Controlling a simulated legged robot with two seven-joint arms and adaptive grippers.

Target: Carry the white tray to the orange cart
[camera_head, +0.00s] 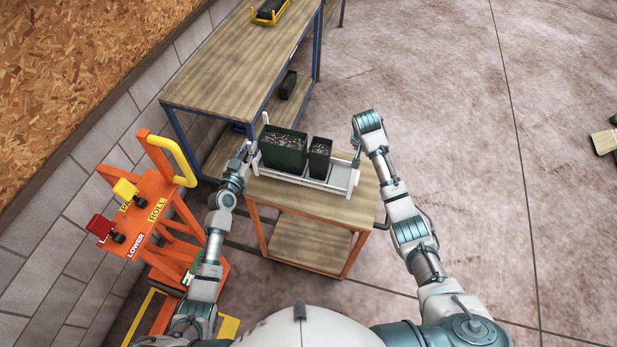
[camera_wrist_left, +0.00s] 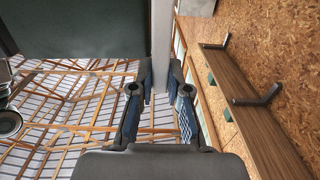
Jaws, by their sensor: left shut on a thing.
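The white tray (camera_head: 340,183) holds a large dark green pot (camera_head: 284,152) and a smaller black pot (camera_head: 319,160), both filled with grey material. It is over the wooden top of the orange-framed cart (camera_head: 365,203); I cannot tell whether it touches. My left gripper (camera_head: 247,153) is shut on the tray's left upright. In the left wrist view, this white upright (camera_wrist_left: 162,45) runs between the fingers (camera_wrist_left: 160,95). My right gripper (camera_head: 356,150) is at the tray's right end; its fingers are too small to read.
A blue-framed workbench (camera_head: 235,70) stands behind, with a yellow tray (camera_head: 270,12) on top and a black pot (camera_head: 288,84) lower down. An orange machine (camera_head: 150,215) marked ROLL and LOWER stands left by the wall. The floor at right is mostly clear, with a wooden piece (camera_head: 606,141).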

